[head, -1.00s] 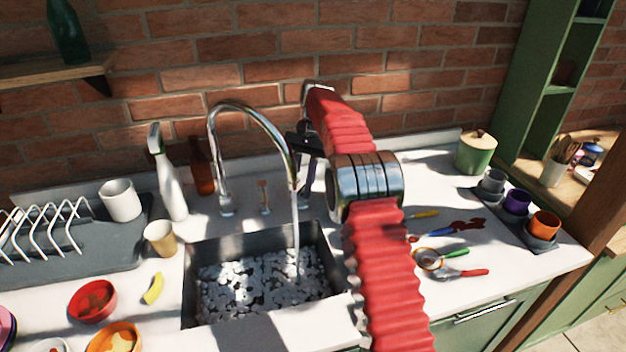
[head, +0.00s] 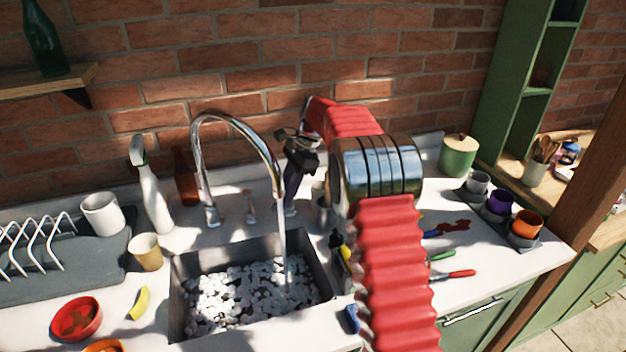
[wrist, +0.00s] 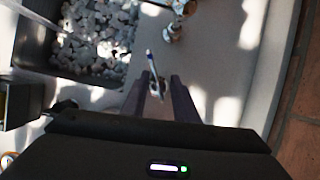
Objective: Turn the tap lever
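The chrome gooseneck tap (head: 197,160) stands behind the sink, and water (head: 284,250) runs from its spout into the sink. In the wrist view a slim lever with a blue tip (wrist: 151,58) rises from a chrome base between the fingers of my gripper (wrist: 158,84). The fingers are apart, with a gap on each side of the lever; contact cannot be made out. In the head view my gripper (head: 292,190) points down right of the spout and hides most of this lever. A second small lever with a reddish top (head: 250,203) stands to its left.
The sink (head: 245,248) holds pale lumps. A white spray bottle (head: 152,190) and a brown bottle (head: 187,178) stand left of the tap. A dark holder (wrist: 20,103) is by the sink. The brick wall (head: 260,60) is close behind my gripper.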

